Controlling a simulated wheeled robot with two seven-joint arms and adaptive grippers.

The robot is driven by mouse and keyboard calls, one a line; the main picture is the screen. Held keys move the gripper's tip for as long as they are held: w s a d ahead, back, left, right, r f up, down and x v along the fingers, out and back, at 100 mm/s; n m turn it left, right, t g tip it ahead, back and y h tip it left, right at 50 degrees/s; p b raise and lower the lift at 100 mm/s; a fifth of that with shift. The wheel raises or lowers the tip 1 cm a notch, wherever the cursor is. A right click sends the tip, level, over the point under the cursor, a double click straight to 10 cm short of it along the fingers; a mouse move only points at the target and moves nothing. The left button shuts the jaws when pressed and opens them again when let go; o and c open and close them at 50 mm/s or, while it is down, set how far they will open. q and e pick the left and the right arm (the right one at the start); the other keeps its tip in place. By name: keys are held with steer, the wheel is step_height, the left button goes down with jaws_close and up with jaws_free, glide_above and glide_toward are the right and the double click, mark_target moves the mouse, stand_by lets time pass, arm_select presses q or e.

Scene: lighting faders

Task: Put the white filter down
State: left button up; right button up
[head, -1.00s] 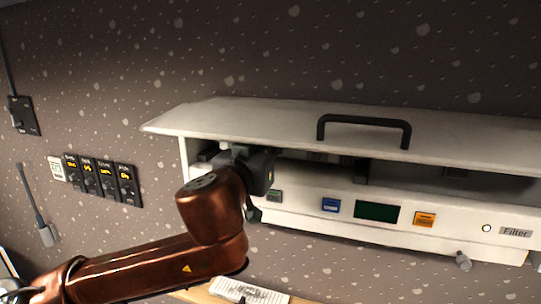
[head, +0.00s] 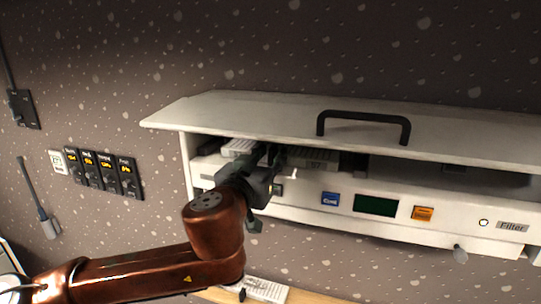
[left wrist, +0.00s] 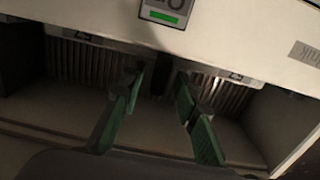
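A white ribbed filter (head: 240,147) and a second one (head: 312,155) sit in the open white cabinet, under its raised lid. Their ribbed faces also show in the left wrist view, one left (left wrist: 85,62) and one right (left wrist: 222,92). Another white ribbed filter (head: 265,290) lies on a wooden surface at the bottom, partly cut off. My left gripper (head: 268,158) reaches into the cabinet opening. In the left wrist view its green-padded fingers (left wrist: 160,100) stand apart with nothing gripped between them. My right gripper is out of view.
The cabinet lid (head: 230,112) with a black handle (head: 363,120) hangs just above my left gripper. The front panel has a blue button (head: 330,200), a dark green screen (head: 376,205) and an orange button (head: 423,213). Several black fader boxes (head: 105,172) are on the wall.

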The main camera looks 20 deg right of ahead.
arm_select(q)
steer(key=shift+r, duration=0.15)
steer(key=shift+s+a, duration=0.15)
steer(key=b+v, duration=0.3)
steer(key=v, duration=0.8)
steer(key=shift+s+a+b, duration=0.2)
steer(key=shift+b, duration=0.1)
